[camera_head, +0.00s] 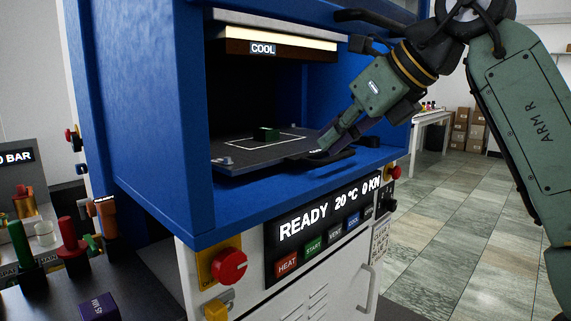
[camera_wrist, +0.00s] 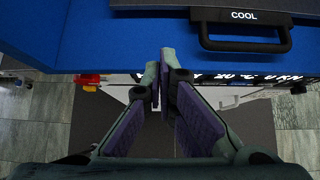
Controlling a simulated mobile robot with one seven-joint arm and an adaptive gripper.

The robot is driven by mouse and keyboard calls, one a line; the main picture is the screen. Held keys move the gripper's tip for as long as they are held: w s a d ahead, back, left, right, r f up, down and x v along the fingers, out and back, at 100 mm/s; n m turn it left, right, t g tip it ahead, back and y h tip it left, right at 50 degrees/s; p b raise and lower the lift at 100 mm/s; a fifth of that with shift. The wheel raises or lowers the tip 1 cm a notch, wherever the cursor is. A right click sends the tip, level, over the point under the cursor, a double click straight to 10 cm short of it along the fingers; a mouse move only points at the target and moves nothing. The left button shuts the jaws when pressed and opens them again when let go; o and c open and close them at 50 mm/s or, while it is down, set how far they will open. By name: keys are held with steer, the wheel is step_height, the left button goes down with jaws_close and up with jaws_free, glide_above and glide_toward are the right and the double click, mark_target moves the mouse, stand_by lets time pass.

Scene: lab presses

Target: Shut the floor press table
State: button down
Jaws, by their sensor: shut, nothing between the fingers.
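The floor press (camera_head: 150,110) is a blue frame over a white cabinet. A black handle (camera_wrist: 245,45) below a "COOL" label shows in the wrist view. My gripper (camera_head: 325,146) is shut and empty, by the table's front right part in the head view. In the wrist view my fingertips (camera_wrist: 160,72) are left of the handle and apart from it. Whether they touch the table I cannot tell.
A control panel (camera_head: 325,220) reads "READY 20 °C 0 KN", with a red knob (camera_head: 229,265) at its left. A dark bench (camera_head: 120,275) with coloured tools stands at the left. The tiled floor (camera_head: 450,215) is open at the right, with cardboard boxes (camera_head: 468,130) behind.

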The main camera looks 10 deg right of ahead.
steer(key=p+x, duration=0.1)
steer(key=x, duration=0.9)
steer(key=shift+w+a+r+p, duration=0.1)
steer(key=shift+w+a+p, duration=0.65)
steer(key=shift+w, duration=0.25)
steer(key=shift+w+a, duration=0.4)
steer(key=shift+w, duration=0.2)
